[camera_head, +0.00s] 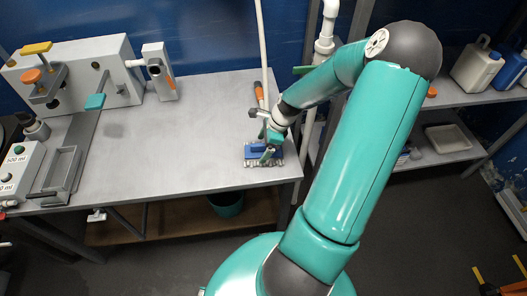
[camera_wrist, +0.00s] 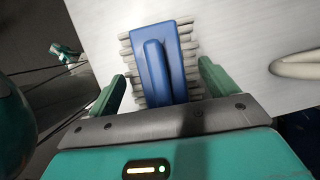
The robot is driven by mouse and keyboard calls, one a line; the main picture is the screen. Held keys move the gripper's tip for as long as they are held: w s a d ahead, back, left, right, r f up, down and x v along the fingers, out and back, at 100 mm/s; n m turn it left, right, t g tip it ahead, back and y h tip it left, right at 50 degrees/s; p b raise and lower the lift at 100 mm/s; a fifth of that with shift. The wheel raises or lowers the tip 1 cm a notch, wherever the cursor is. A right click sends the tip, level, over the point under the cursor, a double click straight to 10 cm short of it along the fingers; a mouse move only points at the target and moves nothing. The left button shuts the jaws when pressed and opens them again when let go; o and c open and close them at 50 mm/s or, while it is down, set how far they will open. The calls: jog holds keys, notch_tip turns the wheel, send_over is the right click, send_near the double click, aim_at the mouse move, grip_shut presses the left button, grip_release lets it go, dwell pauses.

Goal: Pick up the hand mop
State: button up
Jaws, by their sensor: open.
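The hand mop (camera_head: 251,150) lies at the right front corner of the grey table, partly hidden by my arm and gripper in the head view. In the wrist view the hand mop (camera_wrist: 178,50) shows a blue back with a raised blue handle bar and pale strands sticking out on both sides. My gripper (camera_head: 268,155) is over it. In the wrist view my gripper (camera_wrist: 162,85) is open, with one green finger on each side of the mop. The fingers look apart from the blue handle; the exact height above it is hard to tell.
The grey table (camera_head: 190,130) is clear in its middle. A tool with an orange handle (camera_head: 258,92) stands behind my gripper, near a white vertical pipe (camera_head: 262,40). A grey panel with levers (camera_head: 75,75) stands at the back left. Shelves with jugs (camera_head: 476,66) are at right.

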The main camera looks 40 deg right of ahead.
jog(key=shift+x, duration=1.1)
jog(key=shift+c, duration=0.3)
jog(key=c, duration=1.1)
jog(key=shift+o, duration=0.2)
jog(key=shift+r, duration=0.2)
jog(key=shift+r, duration=0.55)
jog(key=s+a+r, duration=0.3)
jog(key=s+r, duration=0.8)
jog(key=s, duration=0.2)
jog(key=shift+s+r, duration=0.3)
